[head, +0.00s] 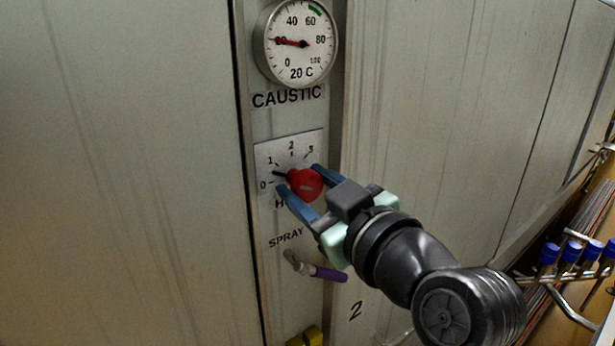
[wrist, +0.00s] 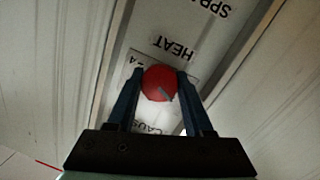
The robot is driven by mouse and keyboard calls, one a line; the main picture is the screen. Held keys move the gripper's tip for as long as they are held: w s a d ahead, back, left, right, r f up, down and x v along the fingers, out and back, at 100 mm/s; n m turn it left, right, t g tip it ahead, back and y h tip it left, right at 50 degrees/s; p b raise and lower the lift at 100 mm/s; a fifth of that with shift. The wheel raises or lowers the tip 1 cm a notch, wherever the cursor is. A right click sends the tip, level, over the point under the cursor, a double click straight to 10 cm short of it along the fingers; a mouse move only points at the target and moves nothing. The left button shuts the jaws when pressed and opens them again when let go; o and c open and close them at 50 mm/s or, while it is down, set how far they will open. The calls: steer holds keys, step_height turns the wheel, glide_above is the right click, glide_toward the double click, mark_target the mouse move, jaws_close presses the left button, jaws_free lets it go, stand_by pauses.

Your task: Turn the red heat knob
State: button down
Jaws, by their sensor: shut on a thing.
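The red heat knob (head: 305,183) sits on a scale plate (head: 262,154) marked 0 to 3 in the head view, with part of the scale hidden by my gripper. Its dark pointer lies between 0 and 1. My gripper (head: 297,178) is shut on the knob, with one blue finger on each side. In the wrist view the knob (wrist: 159,83) sits between the fingertips of my gripper (wrist: 160,80), below the upside-down HEAT label.
A round dial (head: 297,43) above the CAUSTIC label has its red needle near 20 and a green mark past 60. Below the knob is a spray lever with a purple handle (head: 328,273). A yellow part (head: 312,335) is at the bottom. Blue-capped items (head: 570,252) stand at right.

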steer(key=m+p, duration=0.2)
steer(key=m, duration=0.2)
steer(key=shift+r+g, duration=0.2)
steer(key=shift+g, duration=0.2)
steer(key=m+p, duration=0.2)
steer(key=m, duration=0.1)
steer(key=shift+m+y+p, duration=0.3)
steer(key=shift+p, duration=0.1)
steer(key=m+g+p, duration=0.1)
steer(key=m+p, duration=0.1)
steer(key=m, duration=0.1)
steer(key=shift+d+f+m+y+p, duration=0.15)
steer(key=shift+m+y+p, duration=0.25)
steer(key=shift+m+p, duration=0.9)
steer(key=shift+f+m, duration=0.1)
steer(key=shift+m, duration=0.2)
steer(key=shift+c, duration=1.6)
jaws_free()
